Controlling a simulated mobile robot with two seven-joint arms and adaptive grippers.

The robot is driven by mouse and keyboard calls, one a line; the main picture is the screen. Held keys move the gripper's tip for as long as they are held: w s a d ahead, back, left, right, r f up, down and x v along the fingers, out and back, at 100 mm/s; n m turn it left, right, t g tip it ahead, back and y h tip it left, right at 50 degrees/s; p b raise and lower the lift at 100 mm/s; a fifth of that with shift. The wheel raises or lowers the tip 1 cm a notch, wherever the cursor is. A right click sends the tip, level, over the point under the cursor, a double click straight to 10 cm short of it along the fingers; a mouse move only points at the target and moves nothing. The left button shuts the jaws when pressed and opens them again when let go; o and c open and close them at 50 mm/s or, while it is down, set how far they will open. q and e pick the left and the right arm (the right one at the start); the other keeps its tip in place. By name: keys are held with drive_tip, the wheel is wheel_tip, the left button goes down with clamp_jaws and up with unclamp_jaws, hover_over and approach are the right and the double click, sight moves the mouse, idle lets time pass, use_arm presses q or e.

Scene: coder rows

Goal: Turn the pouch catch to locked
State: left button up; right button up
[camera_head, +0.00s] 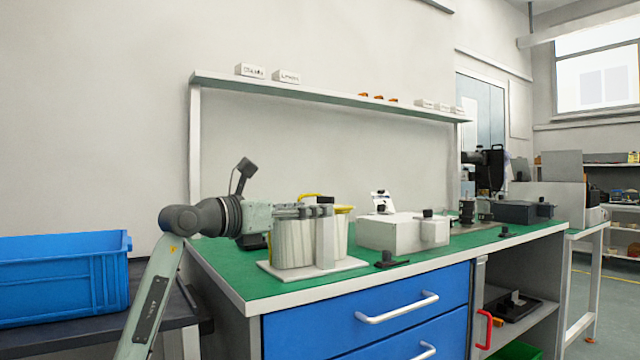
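My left arm comes in from the left. Its gripper (318,211) points right, at the top of a pale ribbed holder (294,243) on a white base plate near the bench's left end. A black knob (325,200) on an upright grey post shows right at the fingertips; I cannot tell whether they touch it. The fingers are seen side-on, so their opening is unclear. Yellow edges (344,209) show behind the post. I cannot tell which part is the pouch catch or how it is turned. My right gripper is not in view.
A white box (390,234) with a black knob stands right of the holder. A small black knobbed piece (388,259) lies in front on the green bench top (458,243). A dark box (523,212) stands farther right. A blue crate (62,278) is at left.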

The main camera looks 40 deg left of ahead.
sight(323, 198)
use_arm(q)
drive_tip(key=shift+n+y, duration=0.4)
drive_tip(key=shift+y, duration=0.3)
drive_tip(key=w, duration=0.2)
drive_tip(key=w+a+r, duration=0.1)
drive_tip(key=w, duration=0.2)
drive_tip(key=w+a+p, duration=0.1)
drive_tip(key=w, duration=0.1)
drive_tip(key=shift+w+r, duration=0.25)
drive_tip(key=shift+w, duration=0.05)
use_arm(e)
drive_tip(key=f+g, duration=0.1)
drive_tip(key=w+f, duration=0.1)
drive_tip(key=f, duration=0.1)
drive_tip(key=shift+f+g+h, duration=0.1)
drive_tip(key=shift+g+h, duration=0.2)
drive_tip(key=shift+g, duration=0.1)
